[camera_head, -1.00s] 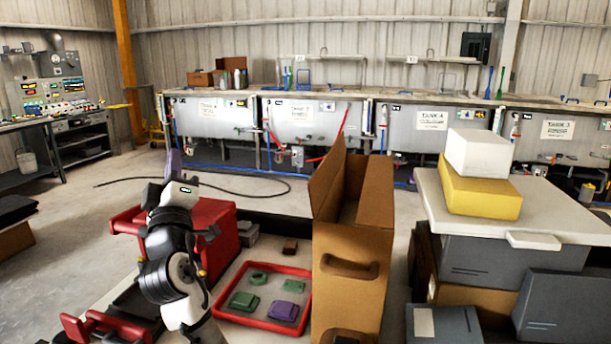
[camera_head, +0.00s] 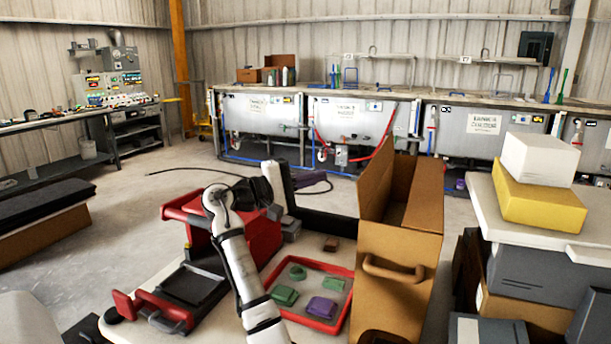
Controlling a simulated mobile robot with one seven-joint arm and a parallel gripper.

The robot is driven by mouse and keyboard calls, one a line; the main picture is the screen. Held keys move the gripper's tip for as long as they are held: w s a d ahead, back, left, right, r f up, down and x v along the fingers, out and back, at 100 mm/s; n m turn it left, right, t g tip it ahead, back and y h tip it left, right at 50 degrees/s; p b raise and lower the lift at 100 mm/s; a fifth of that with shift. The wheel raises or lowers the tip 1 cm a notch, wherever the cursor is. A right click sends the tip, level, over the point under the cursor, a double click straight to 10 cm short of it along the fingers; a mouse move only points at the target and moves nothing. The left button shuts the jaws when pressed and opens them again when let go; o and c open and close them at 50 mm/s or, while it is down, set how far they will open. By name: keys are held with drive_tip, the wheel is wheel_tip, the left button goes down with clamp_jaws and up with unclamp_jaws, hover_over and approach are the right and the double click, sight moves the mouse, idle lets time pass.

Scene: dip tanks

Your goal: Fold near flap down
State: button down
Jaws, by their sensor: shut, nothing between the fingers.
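A tall brown cardboard box (camera_head: 392,305) stands right of centre with its top open. No separate flap stands up at the box's near edge, so I cannot tell the near flap from the front face. A brown handle (camera_head: 393,271) is on that face. My gripper (camera_head: 280,188) is left of the box, apart from it, above the back of the work table. It is shut and empty; its fingertips are hard to make out.
A red-rimmed tray (camera_head: 346,325) with green and purple pieces lies between my arm and the box. A red machine (camera_head: 255,240) stands left of it. Stacked grey crates (camera_head: 525,277) under a white top crowd the right. Tanks line the back.

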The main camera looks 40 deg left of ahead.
drive_tip(key=w+d+r+p, duration=0.1)
drive_tip(key=w+d+p, duration=0.1)
drive_tip(key=w+d, duration=0.3)
drive_tip(key=shift+w+d+r+p, duration=0.2)
drive_tip(key=shift+w+d+p, duration=0.15)
drive_tip(key=shift+d, duration=0.25)
drive_tip(key=shift+d+r, duration=0.1)
drive_tip(key=w+d+f+m+g+y+p, duration=0.1)
drive_tip(key=d+m+g+y, duration=0.1)
drive_tip(key=d, duration=0.3)
drive_tip(key=w+d+f+m+g+y+p, duration=0.1)
drive_tip(key=w+d+m+g+y+p, duration=0.1)
drive_tip(key=d, duration=0.3)
drive_tip(key=shift+f+m+g+p, duration=0.3)
drive_tip(key=shift+m+g, duration=0.1)
drive_tip(key=shift+m, duration=0.4)
drive_tip(key=shift+d, duration=0.15)
idle(0.6)
